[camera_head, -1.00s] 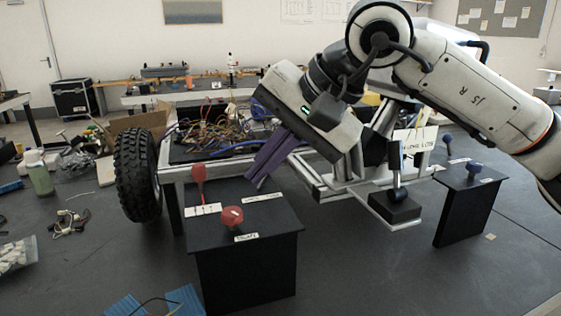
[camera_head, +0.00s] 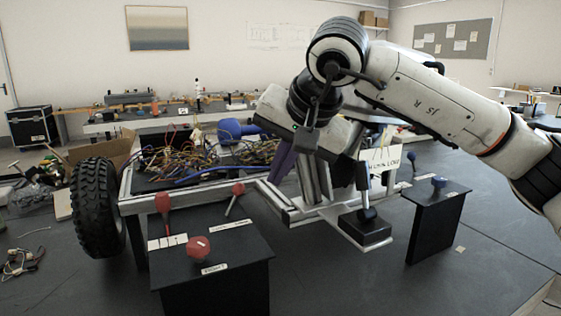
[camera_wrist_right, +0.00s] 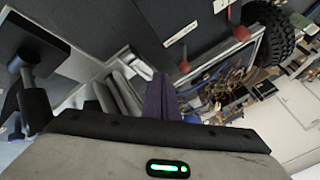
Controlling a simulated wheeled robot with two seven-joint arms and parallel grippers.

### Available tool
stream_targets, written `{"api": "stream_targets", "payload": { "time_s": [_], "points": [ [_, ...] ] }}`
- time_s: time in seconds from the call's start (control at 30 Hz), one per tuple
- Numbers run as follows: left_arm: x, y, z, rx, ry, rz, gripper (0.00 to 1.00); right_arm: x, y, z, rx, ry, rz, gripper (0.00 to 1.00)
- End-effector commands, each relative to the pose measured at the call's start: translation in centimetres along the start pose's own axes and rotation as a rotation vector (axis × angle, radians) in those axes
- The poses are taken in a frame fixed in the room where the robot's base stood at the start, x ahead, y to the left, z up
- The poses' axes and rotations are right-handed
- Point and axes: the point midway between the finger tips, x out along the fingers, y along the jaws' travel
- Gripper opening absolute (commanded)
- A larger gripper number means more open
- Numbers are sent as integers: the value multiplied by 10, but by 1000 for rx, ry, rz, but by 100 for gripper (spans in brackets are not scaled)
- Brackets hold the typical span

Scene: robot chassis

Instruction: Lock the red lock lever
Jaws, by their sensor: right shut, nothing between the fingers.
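A black box with red controls (camera_head: 215,285) stands at the front of the chassis. One red-topped lever (camera_head: 162,203) stands upright at its left. A second red-topped lever (camera_head: 238,188) leans to the right at its far edge. A red round knob (camera_head: 198,248) sits in front. The label print is too small to tell which lever is the lock. In the right wrist view, the leaning lever (camera_wrist_right: 185,66) and the other lever (camera_wrist_right: 240,33) show beyond the fingers. My right gripper (camera_head: 281,163), with purple fingers (camera_wrist_right: 161,100), is shut and empty, apart from the levers, to their right.
A black box with blue knobs (camera_head: 438,225) stands at the right. A black lever on a block (camera_head: 365,225) sits between the boxes. A wheel (camera_head: 97,208) is at the left. Wiring (camera_head: 205,160) lies in the chassis behind.

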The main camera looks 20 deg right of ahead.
Motion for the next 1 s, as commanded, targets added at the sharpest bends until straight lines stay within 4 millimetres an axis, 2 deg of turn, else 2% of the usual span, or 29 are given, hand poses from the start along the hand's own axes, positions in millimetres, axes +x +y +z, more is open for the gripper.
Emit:
{"api": "stream_targets", "payload": {
  "time_s": [0.03,0.23,0.3,0.5,1.0],
  "points": [
    [0,0,1,-1,-1,0,0,13,1,0,0,-1,4,0],
    [1,0,2,-1,-2,0,0,54,1,1,-1,-2,3,0],
    [-1,0,0,-1,-3,0,0,57,-14,1,-3,-1,-2,0],
    [-2,0,0,0,-5,-1,0,68,-31,1,0,0,-1,0],
    [-2,0,0,0,-6,-2,0,70,-35,1,-2,2,1,0]
  ]
}}
